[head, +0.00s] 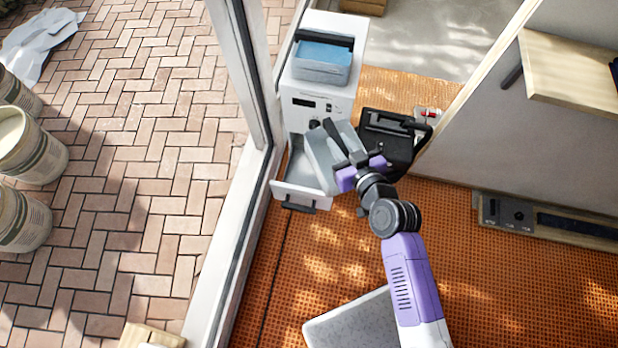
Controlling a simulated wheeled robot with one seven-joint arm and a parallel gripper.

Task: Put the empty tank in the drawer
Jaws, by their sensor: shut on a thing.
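A white appliance (310,85) stands by the window frame, with its drawer (301,195) pulled out towards me at the bottom. My gripper (347,160) is shut on a translucent grey tank (322,162), which looks empty. The tank is tilted and overlaps the right side of the open drawer in the head view. I cannot tell whether it touches the drawer floor. A second tank (323,62) with blue contents and a dark handle sits on top of the appliance. My gripper hides part of the grey tank's right side.
A black case (392,135) stands close to the right of the held tank. A window frame (262,150) runs along the left. A wooden shelf (568,75) juts out at the right. A speckled tile (352,325) lies in front; orange matting around it is mostly clear.

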